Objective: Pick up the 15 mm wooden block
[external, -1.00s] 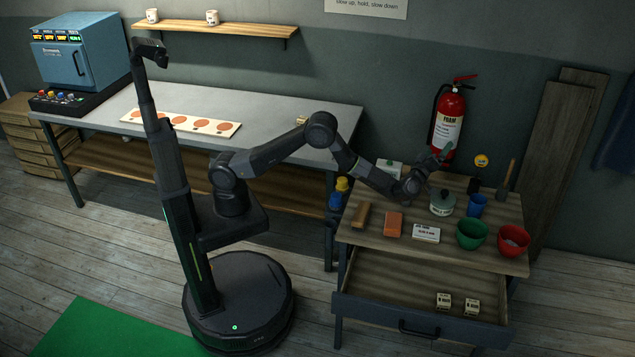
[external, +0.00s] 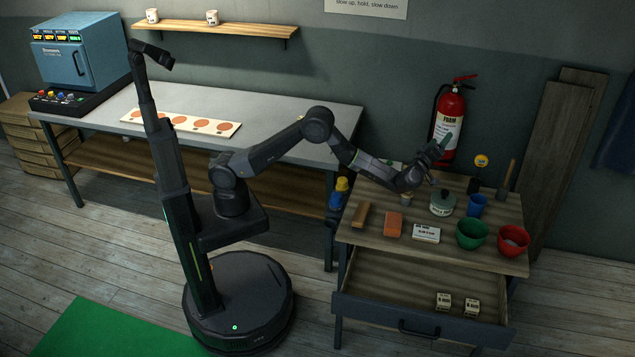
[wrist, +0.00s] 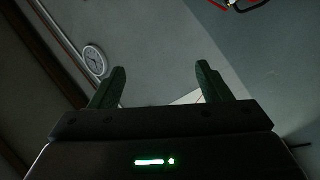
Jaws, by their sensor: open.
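Two small pale wooden blocks with dark print lie in the open drawer (external: 372,302) of the right-hand bench, a left block (external: 443,300) and a right block (external: 472,307). The print is too small to read, so I cannot tell which, if either, is the 15 mm block. My gripper (external: 441,147) is raised above the back of this bench, pointing up toward the wall, well away from the drawer. In the wrist view, its green fingers (wrist: 158,85) stand apart with nothing between them; no block shows there.
The wooden bench top (external: 372,232) holds a brown bar (external: 361,215), an orange block (external: 393,223), a labelled white box (external: 426,233), a lidded pot (external: 442,204), a blue cup (external: 477,206), a green bowl (external: 472,235) and a red bowl (external: 513,240). A fire extinguisher (external: 449,125) hangs behind.

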